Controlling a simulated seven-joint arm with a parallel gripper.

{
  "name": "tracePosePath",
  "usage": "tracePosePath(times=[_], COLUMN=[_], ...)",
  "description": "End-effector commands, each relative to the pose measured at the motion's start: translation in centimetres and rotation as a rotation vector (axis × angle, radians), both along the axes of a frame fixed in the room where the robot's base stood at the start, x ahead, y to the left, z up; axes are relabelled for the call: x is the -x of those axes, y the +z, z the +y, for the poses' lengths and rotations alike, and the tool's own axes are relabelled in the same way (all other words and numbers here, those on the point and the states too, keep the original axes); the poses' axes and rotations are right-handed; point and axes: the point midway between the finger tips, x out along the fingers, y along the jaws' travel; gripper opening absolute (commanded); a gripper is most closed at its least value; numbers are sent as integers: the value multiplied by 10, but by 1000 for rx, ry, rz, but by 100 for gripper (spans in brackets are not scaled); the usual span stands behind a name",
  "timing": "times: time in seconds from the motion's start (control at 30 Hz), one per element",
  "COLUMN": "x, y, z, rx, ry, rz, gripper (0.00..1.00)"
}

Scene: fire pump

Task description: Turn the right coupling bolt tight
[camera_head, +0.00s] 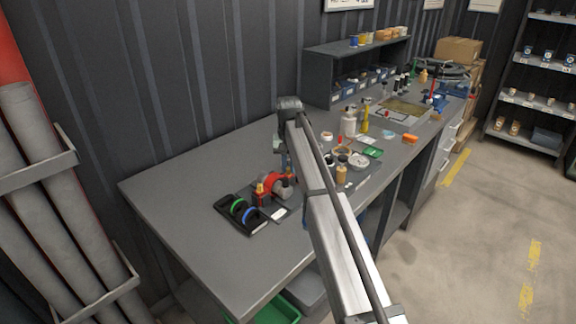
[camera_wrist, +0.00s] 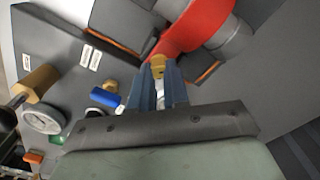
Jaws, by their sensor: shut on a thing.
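The red pump (camera_head: 268,182) with a grey cylindrical body stands on the workbench. It fills the upper part of the wrist view (camera_wrist: 195,24). A brass-yellow bolt (camera_wrist: 158,63) sits at the edge of the red part, between my fingertips. My gripper (camera_wrist: 160,75) is shut on this bolt from the near side; its blue-grey fingers hide part of it. In the head view my gripper comes down at the pump's right side, largely hidden by my arm. Another yellow piece (camera_head: 260,188) shows at the pump's left. I cannot tell how far the bolt is turned.
Bottles (camera_head: 348,122), a green dish (camera_head: 373,152) and small jars crowd the bench to the right. The bench's left end is clear.

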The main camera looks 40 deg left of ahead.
Motion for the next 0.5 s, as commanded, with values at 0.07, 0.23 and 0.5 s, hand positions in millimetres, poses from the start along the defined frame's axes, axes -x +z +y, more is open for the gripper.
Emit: tracePosePath(times=[0.07, 0.23, 0.5], x=[0, -1, -1], y=[0, 0, 0], z=[0, -1, -1], rx=[0, 0, 0], ry=[-45, -120, -171], rz=[0, 0, 0], gripper=[0, 0, 0])
